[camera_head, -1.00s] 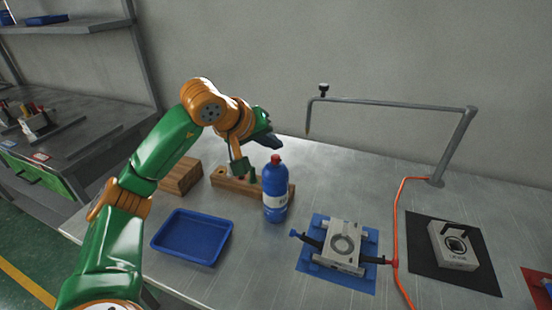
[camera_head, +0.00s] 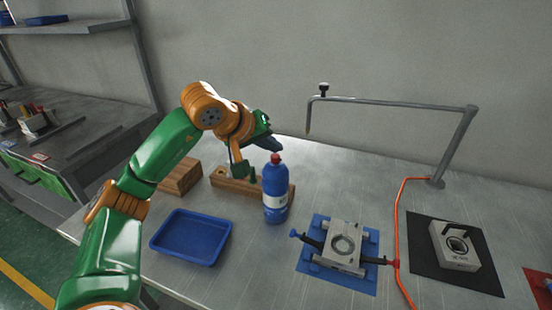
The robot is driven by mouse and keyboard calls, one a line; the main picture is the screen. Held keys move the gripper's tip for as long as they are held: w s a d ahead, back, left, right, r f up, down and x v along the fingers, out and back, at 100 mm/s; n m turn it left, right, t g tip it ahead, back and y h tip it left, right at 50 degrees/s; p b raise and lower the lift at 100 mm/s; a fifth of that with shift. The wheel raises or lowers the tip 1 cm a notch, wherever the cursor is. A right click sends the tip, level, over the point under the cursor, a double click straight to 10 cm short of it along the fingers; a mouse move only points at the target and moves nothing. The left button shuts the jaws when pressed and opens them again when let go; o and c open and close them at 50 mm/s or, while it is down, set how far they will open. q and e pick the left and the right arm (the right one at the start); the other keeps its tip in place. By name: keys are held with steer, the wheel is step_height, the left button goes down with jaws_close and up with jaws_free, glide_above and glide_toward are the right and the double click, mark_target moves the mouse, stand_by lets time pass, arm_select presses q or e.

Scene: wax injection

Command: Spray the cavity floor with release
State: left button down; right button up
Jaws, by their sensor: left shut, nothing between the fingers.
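A blue bottle with a red cap and a pale label (camera_head: 276,192) stands upright on the metal table, probably the release spray. My left gripper (camera_head: 243,174) is shut and empty. My right gripper is out of view.
A blue tray (camera_head: 155,243) sits at front left, beside a brown block (camera_head: 180,178). A second grey part (camera_head: 446,262) lies on a black mat (camera_head: 424,273) at right.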

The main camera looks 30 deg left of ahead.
arm_select(q)
steer(key=shift+f+b, duration=0.4)
steer(key=shift+f, duration=0.1)
steer(key=shift+r, duration=0.1)
stand_by(0.3)
steer(key=shift+r+p, duration=0.9)
steer(key=shift+p, duration=0.15)
steer(key=shift+r, duration=0.1)
step_height(320, 180, up, 6)
steer(key=p, duration=0.5)
steer(key=shift+p, duration=0.4)
